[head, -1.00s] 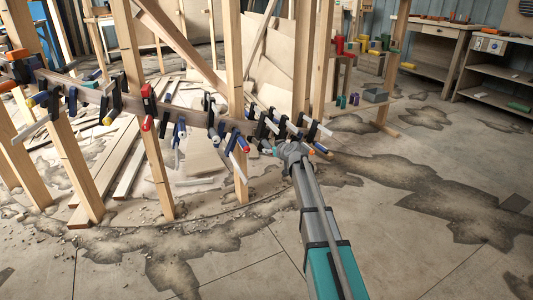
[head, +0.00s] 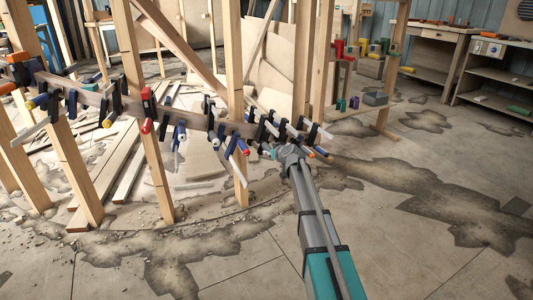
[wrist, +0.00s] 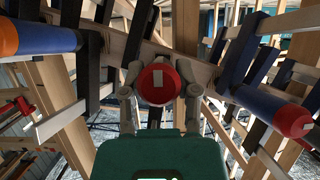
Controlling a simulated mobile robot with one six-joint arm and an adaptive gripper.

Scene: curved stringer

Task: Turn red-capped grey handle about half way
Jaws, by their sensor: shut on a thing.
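In the wrist view the red end cap (wrist: 158,84) of the grey handle faces me, with a pale rectangular mark standing near upright on it. My gripper (wrist: 160,92) has one finger on each side of the cap and is shut on the handle. The handle's grey body is mostly hidden behind the cap and fingers. In the head view my gripper (head: 284,152) is at the right part of the curved stringer (head: 195,118), among several clamps. The handle cannot be made out there.
In the wrist view a clamp handle with an orange end and blue body (wrist: 45,39) is close on the left. A blue handle with a red end (wrist: 275,110) is close on the right. Wooden posts (head: 235,95) stand along the stringer. The floor at right is open.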

